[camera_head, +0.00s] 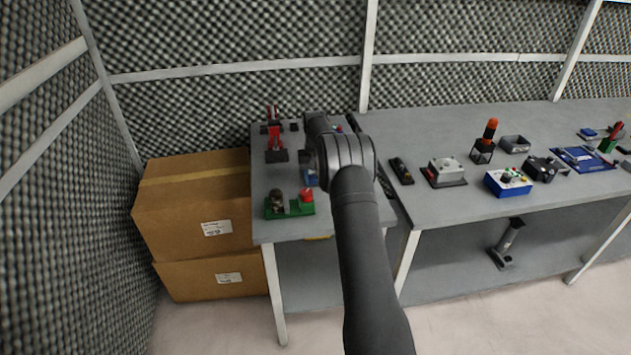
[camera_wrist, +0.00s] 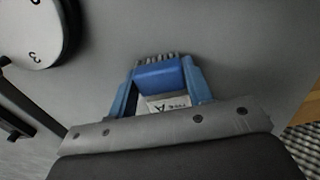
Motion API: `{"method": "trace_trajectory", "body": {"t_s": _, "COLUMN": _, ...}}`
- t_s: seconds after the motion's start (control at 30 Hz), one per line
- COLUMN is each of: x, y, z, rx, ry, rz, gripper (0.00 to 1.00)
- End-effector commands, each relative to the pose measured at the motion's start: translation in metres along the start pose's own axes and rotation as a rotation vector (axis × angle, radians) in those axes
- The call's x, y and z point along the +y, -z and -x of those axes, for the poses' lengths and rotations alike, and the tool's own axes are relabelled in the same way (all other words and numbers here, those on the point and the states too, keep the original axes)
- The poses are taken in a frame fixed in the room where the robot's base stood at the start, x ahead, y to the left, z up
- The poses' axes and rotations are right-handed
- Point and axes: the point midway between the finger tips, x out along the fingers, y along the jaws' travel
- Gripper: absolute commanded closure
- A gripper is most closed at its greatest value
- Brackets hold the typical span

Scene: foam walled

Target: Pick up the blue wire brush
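The blue wire brush (camera_wrist: 160,76) is in the middle of the wrist view, with grey bristles at its far end and a white label marked "A" nearer the camera. My gripper (camera_wrist: 160,72) has a blue finger along each side of the brush, close against it. Whether the fingers press on it or leave thin gaps, I cannot tell. In the head view, my dark arm covers most of this spot, and a small patch of blue (camera_head: 311,178) shows beside the wrist, over the left bench.
A white dial (camera_wrist: 33,30) is at the upper left of the wrist view. On the left bench are a red tool (camera_head: 276,143) and a green-based item (camera_head: 289,205). Cardboard boxes (camera_head: 195,205) stand left. The right bench (camera_head: 450,205) holds several devices.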

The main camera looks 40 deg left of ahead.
Motion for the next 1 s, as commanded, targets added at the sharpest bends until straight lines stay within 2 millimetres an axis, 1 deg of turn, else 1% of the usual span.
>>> {"method": "trace_trajectory", "body": {"t_s": 0.03, "x": 0.000, "y": 0.000, "z": 0.000, "rx": 0.000, "ry": 0.000, "rz": 0.000, "gripper": 0.64}}
{"method": "trace_trajectory", "body": {"t_s": 0.1, "x": 0.000, "y": 0.000, "z": 0.000, "rx": 0.000, "ry": 0.000, "rz": 0.000, "gripper": 0.78}}
{"method": "trace_trajectory", "body": {"t_s": 0.33, "x": 0.000, "y": 0.000, "z": 0.001, "rx": 0.000, "ry": 0.000, "rz": 0.000, "gripper": 0.78}}
{"method": "trace_trajectory", "body": {"t_s": 0.47, "x": 0.000, "y": 0.000, "z": 0.004, "rx": 0.001, "ry": 0.000, "rz": 0.000, "gripper": 0.78}}
{"method": "trace_trajectory", "body": {"t_s": 0.57, "x": 0.000, "y": 0.000, "z": 0.013, "rx": 0.001, "ry": 0.000, "rz": 0.000, "gripper": 0.78}}
{"method": "trace_trajectory", "body": {"t_s": 0.63, "x": 0.000, "y": 0.001, "z": 0.022, "rx": 0.003, "ry": 0.000, "rz": 0.000, "gripper": 0.78}}
{"method": "trace_trajectory", "body": {"t_s": 0.77, "x": 0.001, "y": 0.001, "z": 0.046, "rx": 0.004, "ry": 0.000, "rz": -0.001, "gripper": 0.78}}
{"method": "trace_trajectory", "body": {"t_s": 0.8, "x": 0.009, "y": -0.005, "z": 0.049, "rx": 0.001, "ry": -0.001, "rz": -0.003, "gripper": 0.78}}
{"method": "trace_trajectory", "body": {"t_s": 0.87, "x": 0.020, "y": -0.013, "z": 0.056, "rx": 0.001, "ry": 0.000, "rz": -0.004, "gripper": 0.78}}
{"method": "trace_trajectory", "body": {"t_s": 1.0, "x": 0.048, "y": -0.031, "z": 0.076, "rx": 0.002, "ry": 0.000, "rz": -0.005, "gripper": 0.78}}
